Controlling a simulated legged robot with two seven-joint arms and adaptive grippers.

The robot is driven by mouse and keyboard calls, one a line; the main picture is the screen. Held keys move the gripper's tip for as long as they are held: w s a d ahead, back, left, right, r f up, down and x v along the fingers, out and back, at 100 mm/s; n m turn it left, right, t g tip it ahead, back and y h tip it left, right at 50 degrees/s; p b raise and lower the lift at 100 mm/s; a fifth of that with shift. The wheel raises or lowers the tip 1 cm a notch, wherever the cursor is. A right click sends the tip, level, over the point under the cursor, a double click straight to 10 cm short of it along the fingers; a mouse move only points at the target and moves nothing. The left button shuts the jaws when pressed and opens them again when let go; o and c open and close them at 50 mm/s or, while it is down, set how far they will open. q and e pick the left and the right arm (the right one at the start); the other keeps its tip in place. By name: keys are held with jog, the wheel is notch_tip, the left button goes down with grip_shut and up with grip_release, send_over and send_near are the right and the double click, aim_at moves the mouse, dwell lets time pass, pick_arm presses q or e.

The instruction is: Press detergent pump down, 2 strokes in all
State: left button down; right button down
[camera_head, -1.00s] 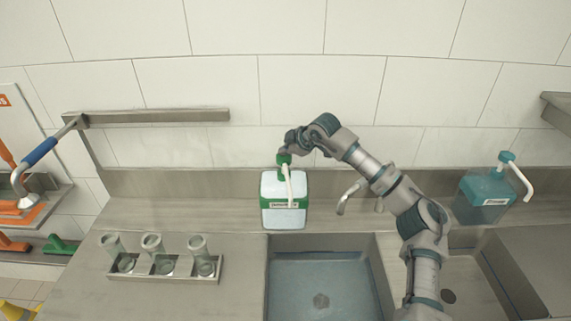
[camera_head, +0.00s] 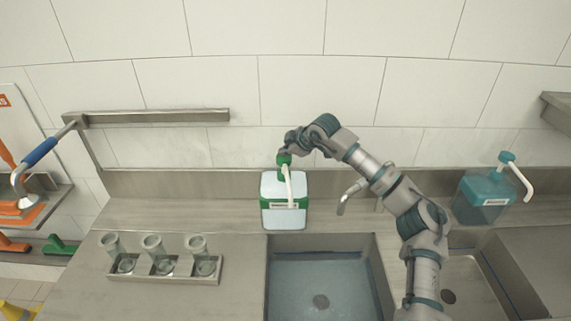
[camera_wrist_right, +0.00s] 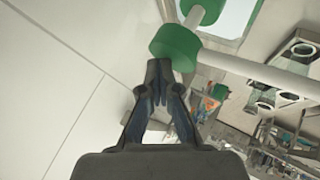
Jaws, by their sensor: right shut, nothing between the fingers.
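A white detergent bottle with a green band and label (camera_head: 284,216) stands upright on the counter behind the sink. Its pump has a green head (camera_head: 284,159) and a long white spout (camera_head: 290,187) pointing toward the front. My right gripper (camera_head: 284,152) is at the top of the pump head. In the right wrist view its fingertips (camera_wrist_right: 158,68) are together and empty, right by the green pump head (camera_wrist_right: 175,46); whether they touch it I cannot tell. My left gripper is not in view.
A teal pump bottle (camera_head: 484,197) stands at the right. A metal holder with glass cups (camera_head: 165,275) is on the left counter. The sink (camera_head: 320,285) lies in front of the bottle, with a tap (camera_head: 348,197) beside it. A tiled wall is behind.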

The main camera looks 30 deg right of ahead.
jog(key=shift+f, duration=0.15)
jog(key=shift+f+b, duration=0.35)
jog(key=shift+s+a+f, duration=0.1)
jog(key=shift+f, duration=0.25)
dwell(0.3)
jog(key=shift+r, duration=0.1)
jog(key=shift+r+p, duration=0.3)
jog(key=shift+r, duration=0.45)
jog(key=shift+r+p, duration=2.15)
jog(key=shift+r, duration=0.95)
